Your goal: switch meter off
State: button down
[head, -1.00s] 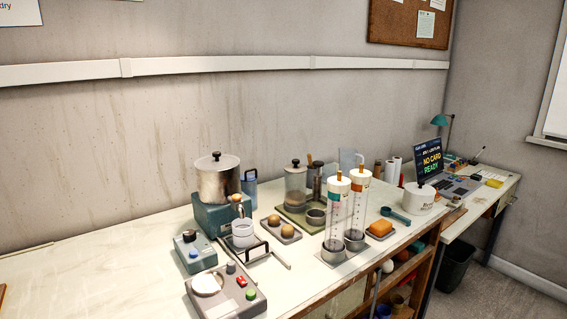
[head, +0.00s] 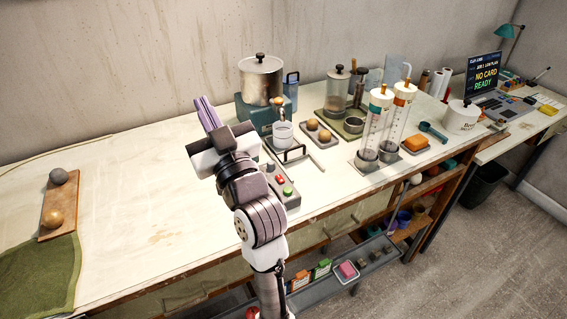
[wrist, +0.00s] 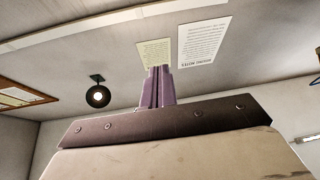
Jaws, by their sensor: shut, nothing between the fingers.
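A grey control box (head: 292,199) stands near the bench's front edge in the head view. It has a red switch (head: 280,180), a green button (head: 287,191) and a dark knob (head: 270,167). My arm covers its left part, including any dial. I see no label that marks it as the meter. My gripper (head: 204,103) is shut and empty, raised in front of the bench with its purple fingers pointing up and away. In the wrist view the closed fingers (wrist: 158,72) point toward ceiling and papers. A small blue box seen earlier is hidden behind my arm.
The bench's middle left is clear.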

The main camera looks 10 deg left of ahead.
jog(key=d+f+m+g+h+p, duration=0.2)
jog(key=d+f+g+h+p, duration=0.2)
jog(key=d+f, duration=1.1)
jog(key=d+g+h, duration=0.1)
jog(key=d+h, duration=0.1)
jog(key=shift+w+d+f, duration=0.2)
jog(key=shift+w+d, duration=0.05)
jog(key=shift+d, duration=0.15)
jog(key=shift+w+f, duration=0.1)
jog(key=b, duration=0.3)
send_over(280, 179)
jog(key=s, duration=0.1)
jog(key=shift+d+f, duration=0.2)
jog(key=shift+f, duration=0.3)
jog(key=shift+d+f, duration=0.2)
jog(key=shift+f, duration=0.25)
notch_tip(280, 179, down, 3)
jog(key=shift+r, duration=0.2)
jog(key=shift+d+f, duration=0.1)
jog(key=shift+f, duration=0.75)
